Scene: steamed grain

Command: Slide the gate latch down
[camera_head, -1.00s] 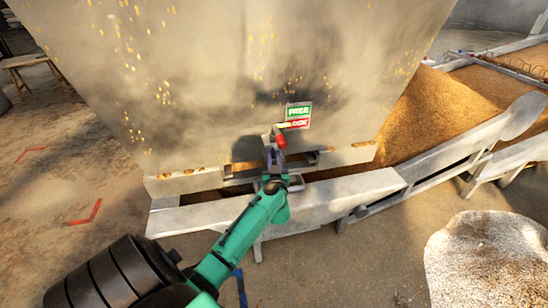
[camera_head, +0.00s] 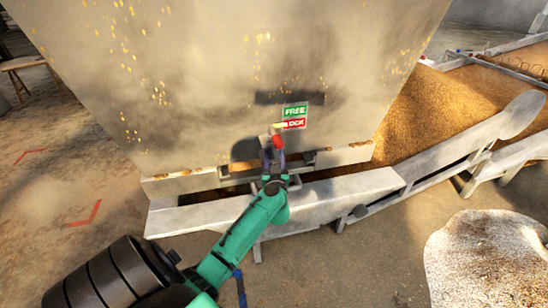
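The gate latch (camera_head: 277,140) shows as a small red handle on the front of the large grey metal hopper (camera_head: 200,80). It sits just left of a sign (camera_head: 295,116) with a green FREE half above and a red LOCK half below; a pale pointer lies beside the red half. My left gripper (camera_head: 273,153) reaches up from below, its fingers at the red handle. The fingers are small and partly blurred, so I cannot tell whether they are closed on the handle. My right gripper is not in view.
A grey metal trough (camera_head: 335,195) runs under the hopper, close below my gripper. Sloping conveyor rails (camera_head: 450,155) and a heap of grain (camera_head: 440,105) are at the right. A pale sack-like mound (camera_head: 485,255) stands front right.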

